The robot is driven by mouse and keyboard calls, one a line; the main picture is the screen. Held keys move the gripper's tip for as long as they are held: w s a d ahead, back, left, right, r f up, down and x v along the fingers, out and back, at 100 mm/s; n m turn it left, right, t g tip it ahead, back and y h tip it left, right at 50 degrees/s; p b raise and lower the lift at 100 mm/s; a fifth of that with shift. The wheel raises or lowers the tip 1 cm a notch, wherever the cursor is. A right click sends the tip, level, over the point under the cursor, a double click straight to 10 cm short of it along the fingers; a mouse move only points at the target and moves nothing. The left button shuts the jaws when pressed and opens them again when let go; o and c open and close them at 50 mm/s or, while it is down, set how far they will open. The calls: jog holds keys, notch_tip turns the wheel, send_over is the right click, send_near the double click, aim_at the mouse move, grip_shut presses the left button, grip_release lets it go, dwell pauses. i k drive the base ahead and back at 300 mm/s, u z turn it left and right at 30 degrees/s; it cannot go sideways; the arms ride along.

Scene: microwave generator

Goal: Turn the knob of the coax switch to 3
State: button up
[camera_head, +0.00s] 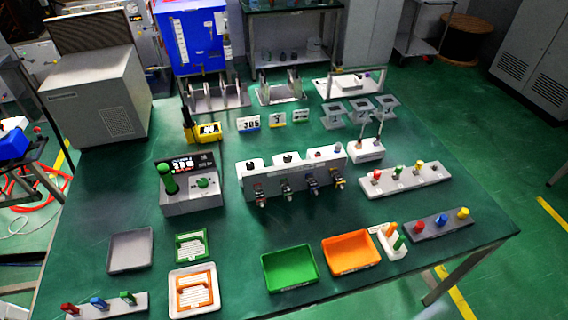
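A long white box (292,175) stands near the middle of the table. It has small dark knobs on top, such as the one (288,158) near its middle, and several metal connectors along its front. To its left is a grey unit (192,203) with a dark display panel, a green upright lever (169,178) and a green knob (203,183). I cannot tell for certain which of these is the coax switch. The knob markings are too small to read. My gripper is not in view.
The green table (420,130) holds a grey tray (130,251), a green tray (289,268), an orange tray (351,253) and peg blocks (405,180) at right. A large grey cabinet (98,105) stands back left. Table space is free left of the display unit and at far right.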

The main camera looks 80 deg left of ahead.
aim_at(286, 158)
jog(key=u, duration=0.1)
jog(key=k, duration=1.2)
jog(key=u, duration=2.05)
jog(key=i, duration=0.75)
